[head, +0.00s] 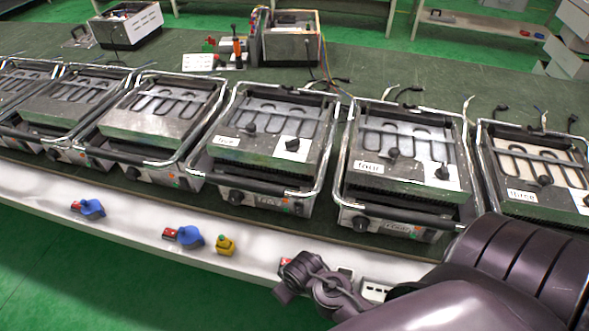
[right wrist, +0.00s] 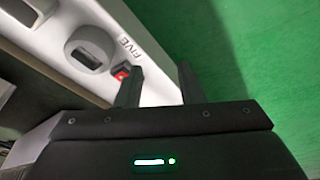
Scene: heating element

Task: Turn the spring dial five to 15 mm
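The grill (head: 262,150) with a small label that seems to read "FIVE" (head: 225,142) is left of centre in the head view. Two black knobs (head: 250,127) (head: 292,144) stand on its top plate, and another dark knob (head: 236,196) is on its front. I cannot tell which is the spring dial, and no scale marks are readable. My right gripper (head: 287,285) is low in front of the white ledge, well below the knobs. In the right wrist view its fingers (right wrist: 159,86) are apart and empty, near a red switch (right wrist: 121,73). My left gripper is out of view.
The ledge (head: 130,215) carries blue plugs (head: 92,208) (head: 190,236), a yellow piece (head: 225,246) and red switches. In the right wrist view a grey round fitting (right wrist: 92,50) sits beside printed "FIVE" (right wrist: 129,46). Other grills (head: 400,165) stand close on both sides. Green floor lies in front.

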